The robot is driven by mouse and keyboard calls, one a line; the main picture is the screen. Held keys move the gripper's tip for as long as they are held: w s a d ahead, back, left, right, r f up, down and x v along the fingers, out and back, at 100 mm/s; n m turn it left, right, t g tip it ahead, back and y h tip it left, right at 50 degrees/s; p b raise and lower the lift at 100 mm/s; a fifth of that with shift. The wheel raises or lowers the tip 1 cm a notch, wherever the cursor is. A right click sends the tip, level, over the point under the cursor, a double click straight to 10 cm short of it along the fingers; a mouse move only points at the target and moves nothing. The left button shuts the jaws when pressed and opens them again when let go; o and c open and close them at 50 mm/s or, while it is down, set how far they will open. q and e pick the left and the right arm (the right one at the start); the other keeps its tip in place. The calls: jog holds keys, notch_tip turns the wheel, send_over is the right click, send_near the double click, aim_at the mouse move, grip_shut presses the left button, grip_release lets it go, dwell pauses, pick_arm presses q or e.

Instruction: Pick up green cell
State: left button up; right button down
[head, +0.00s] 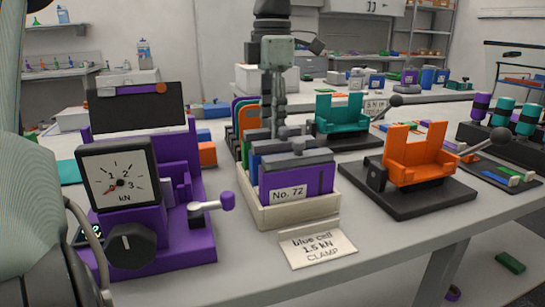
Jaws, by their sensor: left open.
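A crate-like cream rack (300,215) holds several upright coloured plates, which look like the cells. A green one (240,112) shows as a thin curved edge at the back left, between purple and orange ones. Its lower part is hidden by its neighbours. My left gripper (276,122) hangs down over the back of the rack, to the right of the green edge. It is open, and I see no cell held in it. Its fingertips are partly lost behind the front plates. My right gripper is not in view.
A purple press with a kN dial (118,182) stands at the left. A teal fixture (341,115) and an orange fixture (415,158) with levers stand right of the rack. A card reading "blue cell 1.5 kN CLAMP" (317,245) lies in front. A green block (510,262) lies low at the right.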

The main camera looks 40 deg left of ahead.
pick_arm(q)
jog(key=shift+f, duration=0.65)
grip_shut()
jog(key=shift+r, duration=0.1)
